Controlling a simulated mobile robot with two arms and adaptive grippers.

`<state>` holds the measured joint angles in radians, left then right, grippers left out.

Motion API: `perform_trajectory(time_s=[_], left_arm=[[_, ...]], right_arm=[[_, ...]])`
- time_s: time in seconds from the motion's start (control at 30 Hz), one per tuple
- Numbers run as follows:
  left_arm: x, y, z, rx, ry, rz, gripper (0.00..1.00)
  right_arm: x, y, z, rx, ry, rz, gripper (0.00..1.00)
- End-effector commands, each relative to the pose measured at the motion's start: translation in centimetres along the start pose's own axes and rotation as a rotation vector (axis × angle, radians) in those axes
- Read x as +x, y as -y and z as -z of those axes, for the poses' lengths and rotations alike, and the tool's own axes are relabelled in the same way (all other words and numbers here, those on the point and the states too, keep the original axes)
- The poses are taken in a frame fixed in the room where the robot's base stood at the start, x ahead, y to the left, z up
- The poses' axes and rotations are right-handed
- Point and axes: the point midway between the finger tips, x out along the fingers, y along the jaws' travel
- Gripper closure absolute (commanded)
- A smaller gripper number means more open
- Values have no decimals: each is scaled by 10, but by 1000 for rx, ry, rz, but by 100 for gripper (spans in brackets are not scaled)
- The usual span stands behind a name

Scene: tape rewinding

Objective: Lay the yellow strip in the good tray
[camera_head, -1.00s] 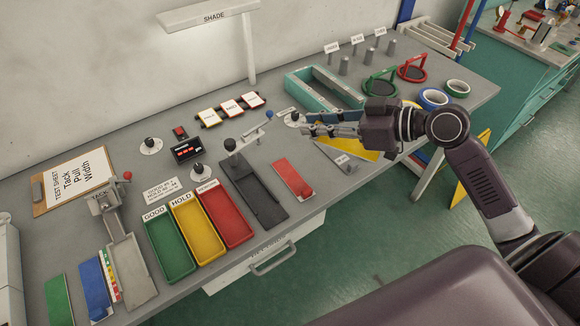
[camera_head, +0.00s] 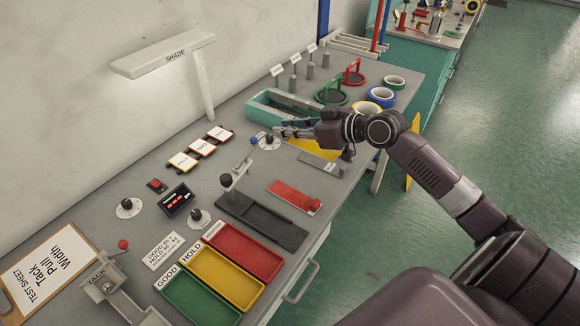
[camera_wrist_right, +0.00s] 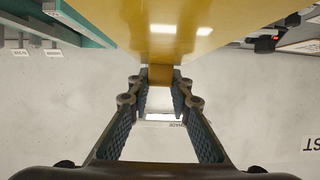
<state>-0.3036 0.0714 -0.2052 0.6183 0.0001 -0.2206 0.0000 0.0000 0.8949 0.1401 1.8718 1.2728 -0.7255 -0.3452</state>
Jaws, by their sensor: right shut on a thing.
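The yellow strip (camera_head: 312,150) shows partly from behind my right gripper (camera_head: 282,132), near the teal open box. In the right wrist view the strip (camera_wrist_right: 180,25) fills the top, and its narrow end sits between the fingertips (camera_wrist_right: 160,78). My right gripper is shut on that end. The gripper hides part of the strip in the head view. The good tray (camera_head: 200,300) is the green one at the lower middle, labelled GOOD, and looks empty. My right gripper is well away from it, farther up the bench. My left gripper is not in view.
The yellow HOLD tray (camera_head: 228,280) and a red tray (camera_head: 245,252) lie beside the good tray. A black fixture with a post (camera_head: 262,220) and a red strip (camera_head: 295,197) lie between there and my gripper. A knob (camera_head: 269,142) stands close by. The shade lamp (camera_head: 165,55) overhangs the back.

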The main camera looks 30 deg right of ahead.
Motion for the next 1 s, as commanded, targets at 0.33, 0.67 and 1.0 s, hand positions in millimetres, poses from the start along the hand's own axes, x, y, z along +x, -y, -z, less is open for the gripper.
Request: perform_trajectory(time_s=[0.33,0.67,1.0], left_arm=[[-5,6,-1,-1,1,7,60],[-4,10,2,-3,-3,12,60],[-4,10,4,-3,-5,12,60]], right_arm=[[30,0,-72,3,-1,-1,100],[45,0,-108,3,0,-1,100],[49,0,-119,-2,-1,-1,100]])
